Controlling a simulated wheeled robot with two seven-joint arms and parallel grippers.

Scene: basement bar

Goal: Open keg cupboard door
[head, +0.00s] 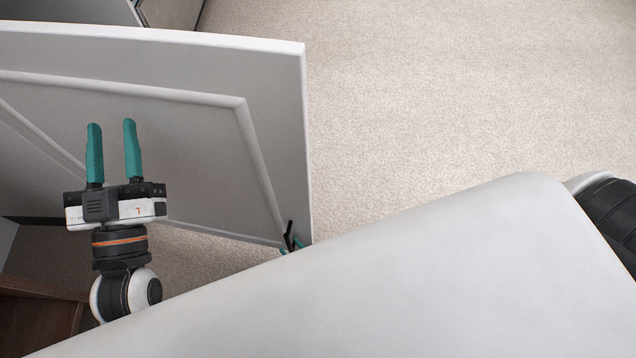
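The white cupboard door (190,85), with a raised moulding frame, fills the upper left of the head view. It stands swung out over the carpet, and its free edge is at the right. My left gripper (112,124) is in front of the door panel with its two teal fingers pointing up and apart, nothing between them. Whether the fingers touch the panel cannot be told. Small teal and black parts of my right gripper (290,243) show at the door's lower right corner; the rest is hidden behind my white body.
Beige carpet (450,90) lies clear to the right of the door. A brown wooden surface (36,322) is at the lower left.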

